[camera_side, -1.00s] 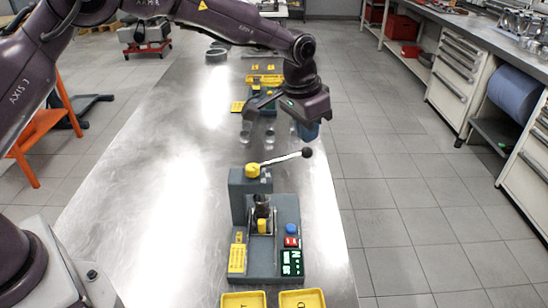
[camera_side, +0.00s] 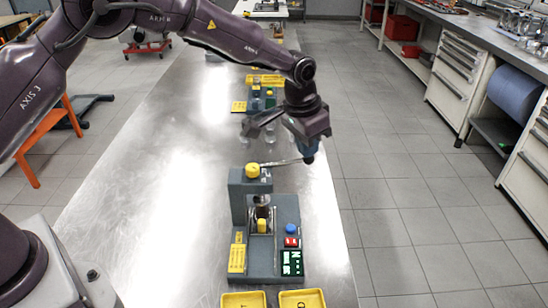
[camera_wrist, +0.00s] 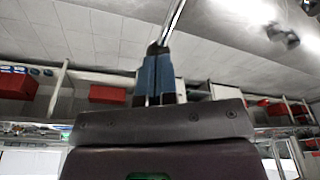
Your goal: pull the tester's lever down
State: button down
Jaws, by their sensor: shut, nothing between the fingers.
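The tester (camera_side: 283,215) is a grey stand on the metal bench, with a yellow cap (camera_side: 252,170) on its column. Its lever (camera_side: 282,162) is a thin metal rod reaching right from the cap, nearly level and slightly raised at its far end. My gripper (camera_side: 308,155) points down at that end, its blue fingers shut and empty. The lever's black knob is hard to tell from the dark fingertips; they look in contact or very close. In the wrist view the shut fingertips (camera_wrist: 158,52) show, with a shiny rod (camera_wrist: 173,20) running up from them.
A dark part stands in the tester behind a small yellow block (camera_side: 262,225). Blue and red buttons and a lit display (camera_side: 291,262) are at its right. Two yellow trays (camera_side: 302,299) sit in front. Other fixtures stand behind on the bench.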

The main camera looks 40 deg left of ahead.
aim_at(308, 160)
jog(key=shift+d+f, duration=0.1)
jog(key=shift+f, duration=0.25)
jog(key=shift+w+d+f, duration=0.1)
jog(key=shift+w+f, duration=0.05)
jog(key=shift+f, duration=1.45)
jog(key=shift+s+a+r, duration=0.15)
jog(key=shift+r, duration=2.4)
jog(key=shift+s+a+r, duration=0.1)
jog(key=shift+r, duration=2.4)
